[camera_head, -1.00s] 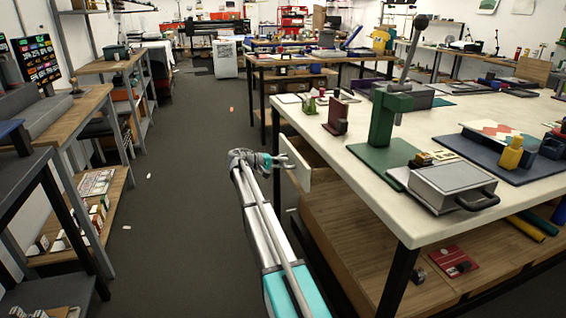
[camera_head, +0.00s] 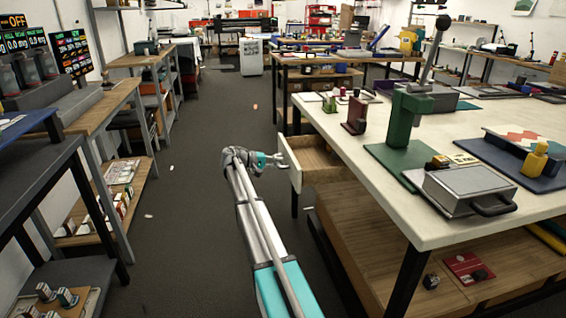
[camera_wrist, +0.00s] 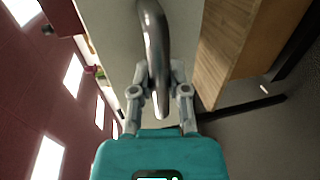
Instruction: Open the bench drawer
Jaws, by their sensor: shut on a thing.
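The bench drawer (camera_head: 291,174) is pulled partly out of the left side of the white-topped bench. It has a pale front, and its wooden inside shows in the head view. My gripper (camera_head: 280,160) is at the drawer's front, at the end of my arm reaching up from below. In the wrist view, my gripper (camera_wrist: 159,98) is shut on the dark metal drawer handle (camera_wrist: 156,45), with one finger on each side of it. The pale drawer front also shows behind the handle in the wrist view (camera_wrist: 112,35).
The bench top (camera_head: 345,155) carries a green hand press (camera_head: 400,125), a grey box with a black handle (camera_head: 465,187) and small parts. A wooden lower shelf (camera_head: 370,235) is under it. The aisle floor (camera_head: 195,220) left of the drawer is clear apart from small scraps.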

